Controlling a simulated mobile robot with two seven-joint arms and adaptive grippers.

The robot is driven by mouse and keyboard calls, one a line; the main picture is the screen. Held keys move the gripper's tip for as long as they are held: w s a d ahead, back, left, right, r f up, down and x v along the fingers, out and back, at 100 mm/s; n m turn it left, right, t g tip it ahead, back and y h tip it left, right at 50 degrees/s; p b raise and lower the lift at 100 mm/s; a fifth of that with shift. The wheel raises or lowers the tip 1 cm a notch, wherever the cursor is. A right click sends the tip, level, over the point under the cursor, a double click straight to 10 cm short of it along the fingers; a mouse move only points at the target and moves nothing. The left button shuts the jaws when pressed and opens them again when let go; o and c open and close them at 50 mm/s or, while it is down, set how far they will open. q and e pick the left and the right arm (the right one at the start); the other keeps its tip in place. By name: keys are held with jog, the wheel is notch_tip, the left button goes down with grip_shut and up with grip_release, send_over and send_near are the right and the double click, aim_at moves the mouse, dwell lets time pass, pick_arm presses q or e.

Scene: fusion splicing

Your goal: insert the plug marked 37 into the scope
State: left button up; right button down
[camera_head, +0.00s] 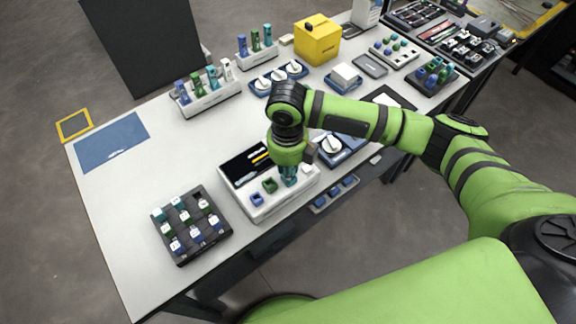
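The scope (240,203) is a white box with a dark screen and coloured ports on its front part, one blue (257,200) and one green (270,185). My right gripper (289,166) points down over the scope's right end, at a teal piece (289,177). Its fingers are mostly hidden by the wrist, so I cannot tell whether they grip that piece. I cannot tell whether the piece is a plug or a port. A dark rack (183,260) at front left holds several small plugs with white labels; its far right slot looks empty. No label reads as 37. My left gripper is out of view.
A blue tray with a white round part (331,146) is just right of the wrist. White holders with coloured plugs (207,102) and a yellow box (318,44) stand farther back. The table between the rack and the blue mat (112,140) is clear.

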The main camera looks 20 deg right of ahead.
jog(key=shift+f+p, duration=0.15)
jog(key=shift+p, duration=0.15)
dwell(0.5)
jog(key=c, duration=1)
grip_release()
jog(key=shift+o, duration=0.2)
notch_tip(320, 180, up, 6)
jog(key=p, duration=0.6)
jog(key=shift+p, duration=0.4)
